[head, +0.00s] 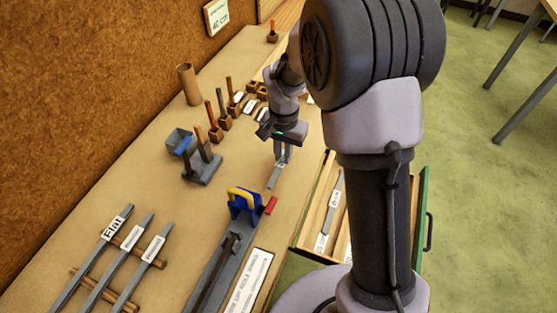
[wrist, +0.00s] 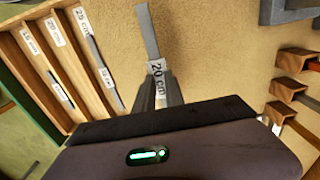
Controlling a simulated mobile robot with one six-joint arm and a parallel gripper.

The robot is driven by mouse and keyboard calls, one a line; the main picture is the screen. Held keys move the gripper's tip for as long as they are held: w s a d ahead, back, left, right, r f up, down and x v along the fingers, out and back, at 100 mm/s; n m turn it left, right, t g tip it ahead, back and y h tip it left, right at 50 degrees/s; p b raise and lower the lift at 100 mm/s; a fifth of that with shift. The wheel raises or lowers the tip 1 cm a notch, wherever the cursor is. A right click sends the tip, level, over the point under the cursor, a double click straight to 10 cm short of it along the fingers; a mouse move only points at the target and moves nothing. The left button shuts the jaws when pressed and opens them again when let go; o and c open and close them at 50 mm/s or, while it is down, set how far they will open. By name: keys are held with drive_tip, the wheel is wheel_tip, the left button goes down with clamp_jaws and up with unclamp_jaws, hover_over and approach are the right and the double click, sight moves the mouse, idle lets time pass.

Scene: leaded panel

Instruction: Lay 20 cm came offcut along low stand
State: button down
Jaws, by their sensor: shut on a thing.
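My gripper (head: 281,155) is shut on a grey came offcut (head: 274,178) above the bench, between the blue-jawed tool and the open drawer. In the wrist view the offcut (wrist: 149,32) carries a white "20 cm" label close to the fingers (wrist: 157,88), and its free end points away from them. Whether it touches the bench I cannot tell. At lower left, a low rack of two wooden bars (head: 152,261) bears several long grey cames, one labelled "Flat". A grey stand (head: 203,172) holds wooden-handled tools. Which one is the low stand is not clear.
An open drawer (head: 298,238) with labelled strips lies right of my gripper; it also shows in the wrist view (wrist: 62,104). A long grey tool with blue and yellow jaws (head: 240,204) is in front. Small wooden blocks (head: 225,122) stand behind. Bare bench (head: 150,205) lies at middle left.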

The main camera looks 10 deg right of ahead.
drive_tip(key=shift+w+a+f, duration=0.25)
drive_tip(key=shift+w+a, duration=0.25)
drive_tip(key=shift+w, duration=0.2)
wheel_tip(320, 180, down, 3)
drive_tip(key=shift+f+b, duration=0.2)
drive_tip(key=shift+b, duration=0.9)
drive_tip(key=shift+r, duration=0.15)
drive_tip(key=c, duration=1.4)
unclamp_jaws()
